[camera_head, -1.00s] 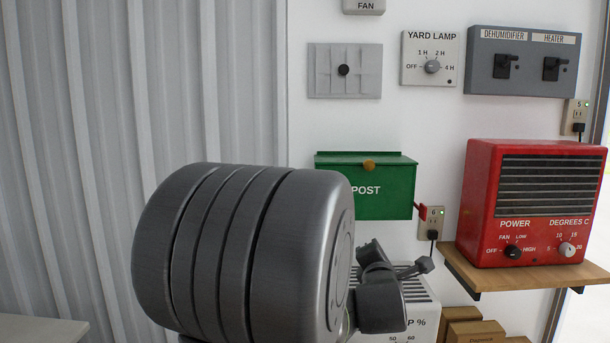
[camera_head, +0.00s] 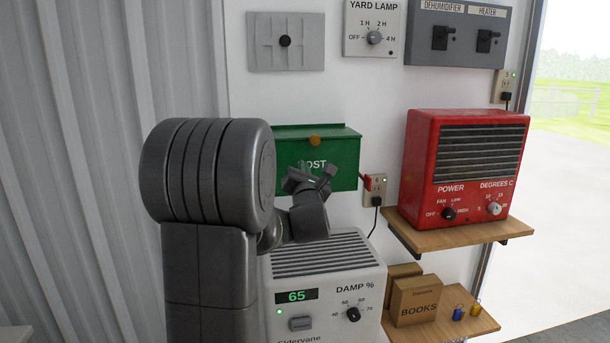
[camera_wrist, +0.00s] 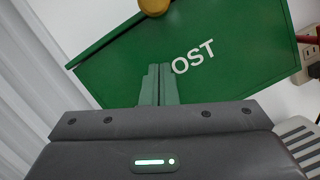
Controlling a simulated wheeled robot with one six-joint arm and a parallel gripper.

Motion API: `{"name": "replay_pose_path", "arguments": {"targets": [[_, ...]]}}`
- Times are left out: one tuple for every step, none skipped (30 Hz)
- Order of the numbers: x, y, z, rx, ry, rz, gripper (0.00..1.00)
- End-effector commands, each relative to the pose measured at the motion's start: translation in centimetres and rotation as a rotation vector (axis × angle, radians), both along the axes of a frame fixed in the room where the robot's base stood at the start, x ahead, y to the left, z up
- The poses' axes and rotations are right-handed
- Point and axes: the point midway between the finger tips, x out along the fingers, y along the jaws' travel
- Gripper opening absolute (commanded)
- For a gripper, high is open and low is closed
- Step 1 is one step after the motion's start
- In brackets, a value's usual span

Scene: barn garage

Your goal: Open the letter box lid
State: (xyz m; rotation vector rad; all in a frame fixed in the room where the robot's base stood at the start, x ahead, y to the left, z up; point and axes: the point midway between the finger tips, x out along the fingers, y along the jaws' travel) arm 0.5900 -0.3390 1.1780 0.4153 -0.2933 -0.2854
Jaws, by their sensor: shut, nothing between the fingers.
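The green letter box (camera_head: 345,172), marked POST, hangs on the white wall. Its lid (camera_head: 288,133) looks shut, with a round brass knob (camera_head: 315,141) at its front edge. In the wrist view the box front (camera_wrist: 240,75) fills the middle, tilted, and the knob (camera_wrist: 154,6) is cut by the top edge. My gripper (camera_head: 328,172) is shut and empty, in front of the box and below the knob. In the wrist view its fingertips (camera_wrist: 159,68) lie together over the box front, left of the lettering. Whether they touch the box I cannot tell. My arm hides the box's lower left.
A white dehumidifier (camera_head: 352,268) stands below the box. A red heater (camera_head: 412,165) sits on a wooden shelf (camera_head: 455,236) to the right. A plugged outlet (camera_head: 377,184) and a red flag (camera_head: 365,181) are close beside the box. Corrugated panelling is at left.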

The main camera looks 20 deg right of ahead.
Motion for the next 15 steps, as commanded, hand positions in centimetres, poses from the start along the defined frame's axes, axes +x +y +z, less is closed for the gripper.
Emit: {"name": "replay_pose_path", "arguments": {"targets": [[0.2,-0.4,1.1,-0.001,-0.001,-0.001,0.00],[0.0,-0.6,1.6,0.000,-0.002,-0.002,0.00],[-0.1,-0.9,2.1,-0.002,0.000,-0.003,0.00],[-0.1,-1.1,2.4,-0.001,-0.001,-0.003,0.00],[-0.2,-1.2,2.7,0.000,0.000,-0.002,0.00],[-0.2,-1.3,3.0,0.000,0.000,-0.002,0.00],[-0.2,-1.4,3.2,-0.001,0.001,-0.001,0.00],[-0.3,-1.5,3.3,-0.001,0.001,-0.001,0.00],[-0.3,-1.6,3.5,0.000,0.000,-0.001,0.00],[-0.3,-1.7,3.6,0.000,0.000,-0.001,0.00],[-0.3,-1.7,3.6,0.001,0.001,-0.002,0.00],[-0.3,-1.7,3.6,0.002,0.000,-0.002,0.00],[-0.4,-1.8,3.7,0.002,0.000,-0.002,0.00],[-0.4,-1.8,3.7,0.001,0.000,-0.001,0.00],[-0.4,-1.7,3.6,0.001,0.000,-0.001,0.00]]}}
